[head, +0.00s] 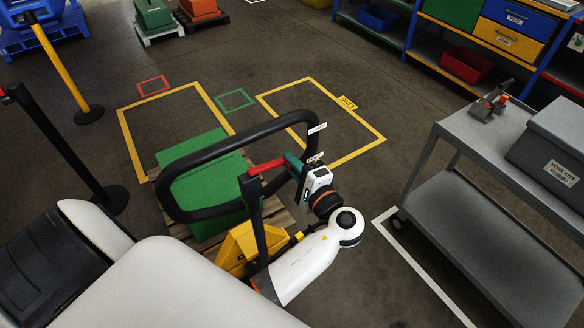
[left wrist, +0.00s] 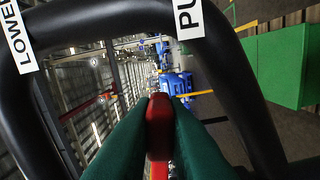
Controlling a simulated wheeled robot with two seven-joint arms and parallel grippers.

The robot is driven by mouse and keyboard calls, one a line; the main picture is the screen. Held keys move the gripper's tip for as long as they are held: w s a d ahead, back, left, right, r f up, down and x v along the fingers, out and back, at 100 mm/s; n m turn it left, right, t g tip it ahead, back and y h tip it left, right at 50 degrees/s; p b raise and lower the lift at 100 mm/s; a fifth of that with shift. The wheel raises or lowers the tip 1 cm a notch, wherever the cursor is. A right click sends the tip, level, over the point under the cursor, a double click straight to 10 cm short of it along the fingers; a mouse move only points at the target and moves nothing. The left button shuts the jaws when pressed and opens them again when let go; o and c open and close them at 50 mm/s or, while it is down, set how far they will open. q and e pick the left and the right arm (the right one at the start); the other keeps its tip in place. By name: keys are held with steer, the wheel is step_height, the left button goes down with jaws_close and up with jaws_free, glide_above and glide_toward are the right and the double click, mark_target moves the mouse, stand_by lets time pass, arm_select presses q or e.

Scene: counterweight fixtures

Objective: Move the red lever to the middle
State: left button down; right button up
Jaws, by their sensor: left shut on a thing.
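The red lever (head: 266,167) sits inside the black looped handle (head: 243,129) of a yellow pallet truck (head: 238,250). My left gripper (head: 289,161) reaches the lever from the right in the head view, with its green fingers closed on it. In the left wrist view the red lever (left wrist: 160,125) stands between the two green fingers, which cover its sides. A "LOWER" label (left wrist: 15,38) and a partly cut-off label starting "PU" (left wrist: 190,18) show on the handle loop. My right gripper is not in view.
A green box (head: 205,190) rests on a wooden pallet at the truck. A grey cart (head: 455,215) stands to the right. A black post (head: 105,195) and a yellow post (head: 85,110) stand at the left. Yellow-taped floor areas (head: 375,145) behind are mostly clear.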

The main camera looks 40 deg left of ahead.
arm_select(q)
steer(key=shift+r+n+b, duration=0.3)
steer(key=shift+r+n, duration=0.05)
steer(key=shift+n, duration=0.25)
steer(key=shift+r+n, duration=0.3)
steer(key=shift+r, duration=0.2)
steer(key=c, duration=1.5)
jaws_free()
steer(key=shift+w, duration=0.1)
steer(key=shift+o, duration=0.3)
steer(key=shift+a, duration=0.1)
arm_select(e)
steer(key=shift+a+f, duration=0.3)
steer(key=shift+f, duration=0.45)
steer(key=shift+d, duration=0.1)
